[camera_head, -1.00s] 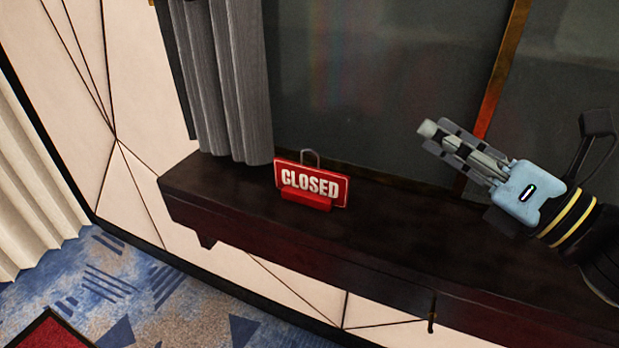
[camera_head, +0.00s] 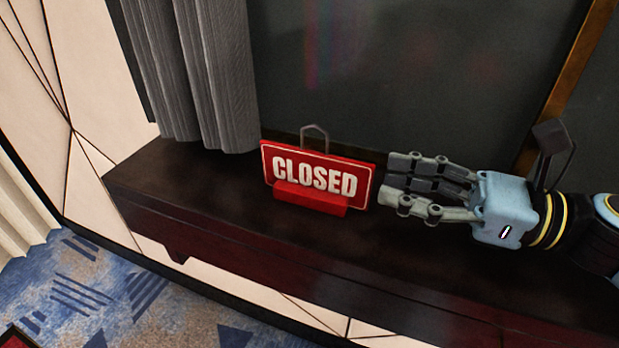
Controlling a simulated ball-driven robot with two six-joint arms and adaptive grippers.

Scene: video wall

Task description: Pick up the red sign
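The red sign (camera_head: 318,178) reads "CLOSED" in white letters and has a thin wire loop on top and a red base. It stands upright on a dark wooden ledge (camera_head: 230,222). My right gripper (camera_head: 384,180) comes in from the right, its fingers pointing left at the sign's right edge. The fingers are spread apart with nothing seen between them. The fingertips overlap or nearly meet the sign's right edge in this view; I cannot tell if they touch. My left gripper is not in view.
A grey curtain (camera_head: 197,75) hangs behind the ledge, left of the sign. A dark glass panel (camera_head: 420,70) rises behind the sign. The ledge is clear left of the sign and in front of it. Blue patterned carpet (camera_head: 100,300) lies below.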

